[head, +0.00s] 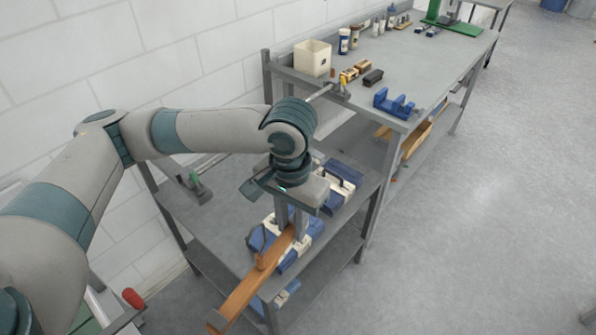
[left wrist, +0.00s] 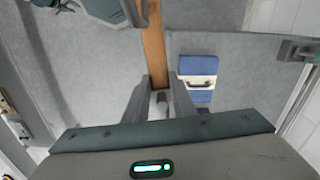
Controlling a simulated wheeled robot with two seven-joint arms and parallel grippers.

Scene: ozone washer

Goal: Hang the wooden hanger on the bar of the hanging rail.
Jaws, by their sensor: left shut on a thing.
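My left gripper (head: 290,225) points down over the near grey table and is shut on a long brown wooden piece, which I take to be the wooden hanger (head: 246,287). The hanger slants toward the lower left and has a short upright peg. In the left wrist view the hanger (left wrist: 153,45) runs up from between the fingers (left wrist: 160,95). A thin light rod (head: 321,93), possibly the rail's bar, meets a clamp-like holder (head: 339,89) behind my wrist. Another rod part (head: 212,162) shows at the left; my arm hides what lies between. My right gripper is out of view.
Blue and white blocks (head: 340,178) lie on the near table, some close under the hanger. The far table (head: 430,60) carries a cream bin (head: 313,57), bottles and a blue holder (head: 394,104). A white block wall (head: 100,50) stands behind. The floor (head: 490,200) at right is clear.

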